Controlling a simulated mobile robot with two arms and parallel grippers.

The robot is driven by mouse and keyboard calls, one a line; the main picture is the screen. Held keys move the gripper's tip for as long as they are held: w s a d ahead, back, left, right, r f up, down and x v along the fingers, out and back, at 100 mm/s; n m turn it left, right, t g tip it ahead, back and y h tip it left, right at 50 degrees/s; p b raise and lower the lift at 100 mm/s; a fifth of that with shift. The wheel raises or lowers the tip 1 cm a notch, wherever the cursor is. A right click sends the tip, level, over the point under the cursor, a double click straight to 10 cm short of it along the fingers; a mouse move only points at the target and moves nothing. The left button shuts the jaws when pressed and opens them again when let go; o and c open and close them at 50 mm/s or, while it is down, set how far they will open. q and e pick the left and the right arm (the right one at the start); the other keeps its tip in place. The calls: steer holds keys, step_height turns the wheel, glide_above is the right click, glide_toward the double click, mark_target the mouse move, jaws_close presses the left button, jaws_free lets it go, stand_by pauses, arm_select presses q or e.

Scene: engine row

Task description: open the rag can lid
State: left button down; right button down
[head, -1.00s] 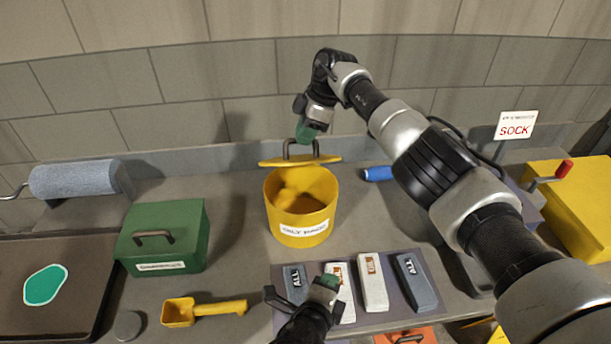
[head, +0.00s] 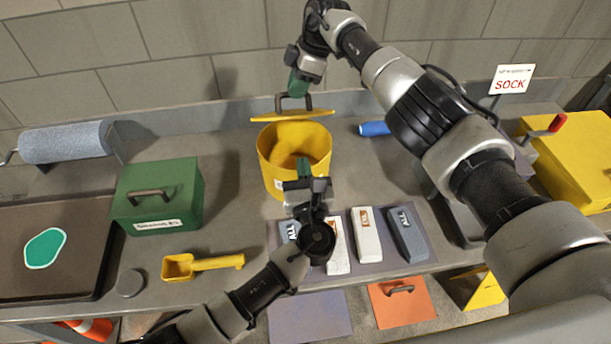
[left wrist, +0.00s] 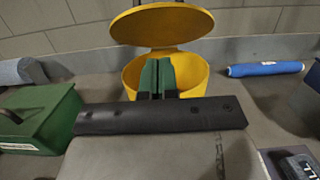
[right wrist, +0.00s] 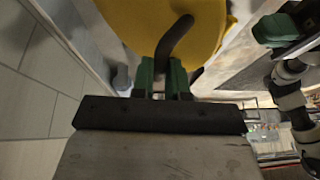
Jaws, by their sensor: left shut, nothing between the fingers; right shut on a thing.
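The yellow rag can (head: 270,150) stands open in the middle of the counter, and its label is mostly hidden behind my left gripper. Its yellow lid (head: 318,115) is tilted up at the can's back edge; the left wrist view shows the lid (left wrist: 162,24) raised above the opening. My right gripper (head: 296,97) is shut on the lid's dark handle (right wrist: 174,42) above the back of the can. My left gripper (head: 303,166) is shut and empty, with its green fingertips in front of the can's opening. In the left wrist view the fingertips (left wrist: 157,66) overlap the can; whether they touch it I cannot tell.
A green box (head: 160,195) and a yellow scoop (head: 205,264) are to the left. Several labelled blocks lie on a grey mat (head: 425,250) in front. A blue roll (head: 374,128) lies right of the can. A yellow box (head: 570,150) stands far right.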

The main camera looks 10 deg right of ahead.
mark_target(296, 116)
steer(key=shift+d+f, duration=0.1)
steer(key=shift+f, duration=0.1)
arm_select(q)
steer(key=w+r, duration=0.4)
steer(key=w, duration=0.3)
steer(key=shift+w, duration=0.1)
steer(key=shift+w+r, duration=0.4)
steer(key=shift+r, duration=0.15)
steer(key=shift+w, duration=0.1)
arm_select(e)
steer(key=c, duration=1.4)
jaws_free()
steer(key=shift+f, duration=0.1)
steer(key=shift+o, duration=1.4)
steer(key=shift+w, duration=0.25)
arm_select(q)
steer(key=shift+w+f, duration=0.2)
